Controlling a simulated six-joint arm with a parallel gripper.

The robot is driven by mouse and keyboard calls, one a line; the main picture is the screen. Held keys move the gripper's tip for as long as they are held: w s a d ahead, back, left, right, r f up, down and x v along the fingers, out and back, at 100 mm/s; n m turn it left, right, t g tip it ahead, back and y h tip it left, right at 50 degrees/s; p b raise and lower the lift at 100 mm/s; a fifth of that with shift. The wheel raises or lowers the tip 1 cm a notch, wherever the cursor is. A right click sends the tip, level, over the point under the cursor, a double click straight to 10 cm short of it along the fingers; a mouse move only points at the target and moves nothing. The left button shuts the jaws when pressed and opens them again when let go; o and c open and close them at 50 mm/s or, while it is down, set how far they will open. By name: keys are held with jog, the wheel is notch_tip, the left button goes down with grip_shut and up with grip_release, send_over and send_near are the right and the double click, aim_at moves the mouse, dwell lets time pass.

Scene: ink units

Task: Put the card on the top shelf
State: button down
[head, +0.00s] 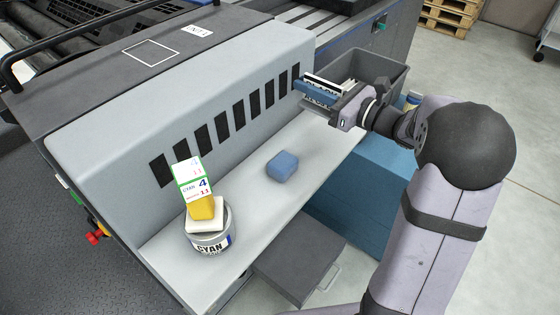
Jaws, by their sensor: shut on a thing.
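A white card (192,187) with a green edge, marked CYAN 4 and 13, stands upright at a yellow block (203,209). The block sits on a white piece (205,222) on top of a tin labelled CYAN (209,243), at the left of the pale ledge. My gripper (316,93) is at the upper middle, well away from the card, shut on a blue and white item (318,88) with dark lettering. The item is partly hidden by the fingers, and I cannot tell exactly what it is. No shelf labelled as top is identifiable.
A blue block (282,166) lies on the pale ledge (255,205). A grey slotted housing (225,75) rises behind it; its dark top has a white outlined rectangle (150,53). A grey bin (376,68) stands behind my gripper. The ledge between tin and block is clear.

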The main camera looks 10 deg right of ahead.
jog(key=shift+f, duration=4.75)
jog(key=shift+f+b, duration=0.25)
jog(key=shift+b, duration=0.1)
jog(key=c, duration=1.9)
grip_release()
jog(key=shift+r, duration=0.15)
jog(key=shift+r+p, duration=0.1)
jog(key=shift+p, duration=0.25)
jog(key=b+v, duration=0.1)
jog(key=v, duration=1.1)
jog(key=shift+b, duration=0.4)
